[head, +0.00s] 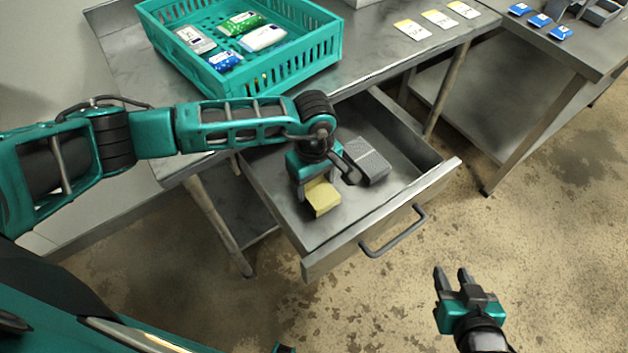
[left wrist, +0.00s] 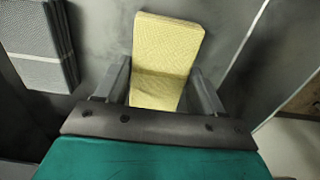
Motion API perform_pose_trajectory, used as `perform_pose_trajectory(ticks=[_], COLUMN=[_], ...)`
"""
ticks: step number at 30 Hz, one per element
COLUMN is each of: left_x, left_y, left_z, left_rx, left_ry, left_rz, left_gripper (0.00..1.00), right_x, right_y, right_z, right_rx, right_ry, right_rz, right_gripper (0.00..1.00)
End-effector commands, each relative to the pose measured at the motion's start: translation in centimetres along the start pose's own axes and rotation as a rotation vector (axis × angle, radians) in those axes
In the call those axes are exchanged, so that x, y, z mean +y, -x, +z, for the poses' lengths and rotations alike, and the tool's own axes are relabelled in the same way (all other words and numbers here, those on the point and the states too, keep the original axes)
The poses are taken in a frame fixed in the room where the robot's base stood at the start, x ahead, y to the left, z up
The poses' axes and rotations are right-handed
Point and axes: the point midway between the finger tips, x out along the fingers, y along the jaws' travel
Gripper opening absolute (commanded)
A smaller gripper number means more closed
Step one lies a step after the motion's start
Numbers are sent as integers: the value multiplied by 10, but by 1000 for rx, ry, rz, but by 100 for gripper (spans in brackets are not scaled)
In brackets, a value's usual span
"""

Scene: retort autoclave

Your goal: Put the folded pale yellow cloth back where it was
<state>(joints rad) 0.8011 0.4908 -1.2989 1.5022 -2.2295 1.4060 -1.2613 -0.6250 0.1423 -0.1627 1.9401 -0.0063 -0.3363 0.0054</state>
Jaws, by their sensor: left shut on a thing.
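The folded pale yellow cloth (head: 322,198) is inside the open drawer (head: 330,228), near its front left part. My left gripper (head: 312,187) points down into the drawer and is shut on the cloth. In the left wrist view the cloth (left wrist: 165,55) sits between the two fingers (left wrist: 160,92) and reaches out beyond them. Whether the cloth touches the drawer floor I cannot tell. My right gripper (head: 452,278) is over the floor to the right of the drawer, its two fingers a little apart and empty.
A teal crate (head: 290,68) with several packets stands on the table above. Cards (head: 440,19) lie on the tabletop. The drawer handle (head: 395,240) sticks out in front.

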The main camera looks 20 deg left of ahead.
Motion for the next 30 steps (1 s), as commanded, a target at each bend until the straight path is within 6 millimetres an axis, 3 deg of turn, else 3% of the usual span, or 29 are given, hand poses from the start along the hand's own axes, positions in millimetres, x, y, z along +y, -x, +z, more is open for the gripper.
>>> perform_pose_trajectory(ticks=[13, 14, 21, 30], left_x=[0, 0, 0, 0], left_y=[-9, -8, -7, -4], left_z=[0, 0, 0, 0], left_rx=[1, 1, 0, 0], left_ry=[0, 0, 0, 1], left_rz=[1, 1, 0, 0], left_gripper=[40, 70, 93, 94], right_x=[0, 0, 0, 0], right_y=[-4, -3, -3, -1], right_z=[3, 2, 2, 0], right_rx=[3, 3, 3, 2], right_ry=[0, 0, 0, 0], right_rz=[0, 0, 0, 0], right_gripper=[38, 38, 38, 38])
